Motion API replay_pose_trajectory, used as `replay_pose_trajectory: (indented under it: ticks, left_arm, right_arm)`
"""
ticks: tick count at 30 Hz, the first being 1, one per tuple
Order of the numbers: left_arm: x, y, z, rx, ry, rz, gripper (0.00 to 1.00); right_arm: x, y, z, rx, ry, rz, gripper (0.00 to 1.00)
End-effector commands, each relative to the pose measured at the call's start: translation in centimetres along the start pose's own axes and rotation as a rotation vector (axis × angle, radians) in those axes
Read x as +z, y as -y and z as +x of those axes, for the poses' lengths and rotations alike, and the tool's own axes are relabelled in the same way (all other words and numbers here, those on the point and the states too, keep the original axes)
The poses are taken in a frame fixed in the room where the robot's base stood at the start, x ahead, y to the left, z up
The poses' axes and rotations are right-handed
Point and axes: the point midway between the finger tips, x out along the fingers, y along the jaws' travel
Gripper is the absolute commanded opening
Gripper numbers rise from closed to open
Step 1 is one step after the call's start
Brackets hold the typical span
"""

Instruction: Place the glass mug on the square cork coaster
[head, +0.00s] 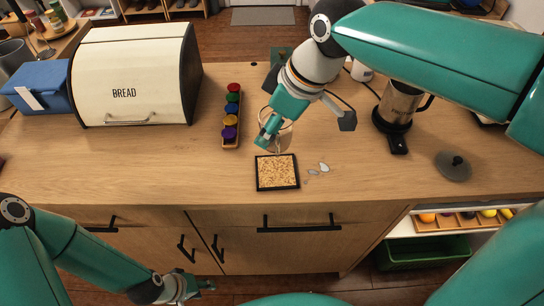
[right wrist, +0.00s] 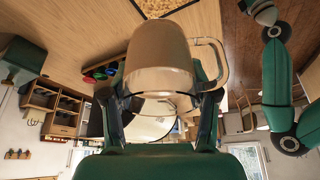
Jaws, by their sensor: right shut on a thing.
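The square cork coaster (head: 277,172), speckled tan with a black rim, lies near the counter's front edge; part of it shows at the top of the right wrist view (right wrist: 162,6). The clear glass mug (head: 285,138) is just behind the coaster in the head view, partly hidden by my right gripper (head: 269,124). In the right wrist view my right gripper (right wrist: 163,98) is shut on the mug (right wrist: 160,58), its handle to the right. The mug's height over the counter is unclear. My left gripper (head: 200,287) is low, before the drawers, its fingers too small to read.
A rack of coloured jars (head: 231,116) stands left of the mug, beside the bread box (head: 138,80) and blue box (head: 42,88). Small pale pieces (head: 319,169) lie right of the coaster.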

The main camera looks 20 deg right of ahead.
Motion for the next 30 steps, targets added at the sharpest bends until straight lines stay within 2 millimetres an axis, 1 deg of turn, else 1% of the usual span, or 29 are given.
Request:
replay_pose_trajectory:
  ticks: [1,3,6,14,21,23,25,30]
  left_arm:
    - [0.0,0.1,0.2,0.000,0.000,0.000,0.40]
    - [0.0,0.1,0.3,0.000,0.000,0.000,0.40]
    - [0.0,0.2,0.5,0.000,0.000,0.000,0.40]
    - [0.0,0.2,0.5,0.000,0.000,0.000,0.40]
    - [0.0,0.3,0.8,0.000,-0.001,0.000,0.40]
    - [0.0,0.3,0.8,0.000,-0.001,0.000,0.40]
    - [0.0,0.3,0.8,0.000,-0.001,0.000,0.40]
    - [0.0,0.3,0.8,0.000,0.000,0.000,0.40]
  right_arm:
    - [0.6,0.0,1.1,-0.001,0.002,0.001,0.13]
    - [1.1,0.0,2.3,-0.001,0.002,0.002,0.13]
    - [1.6,0.0,3.6,0.000,0.001,0.003,0.13]
    - [2.2,-0.1,5.0,0.001,0.001,0.004,0.13]
    - [3.4,-0.1,7.7,0.001,0.001,0.004,0.13]
    - [3.6,-0.1,8.2,0.002,0.000,0.004,0.13]
    - [3.7,-0.1,8.5,0.002,0.000,0.004,0.13]
    - [3.7,-0.1,8.5,0.003,-0.001,0.004,0.13]
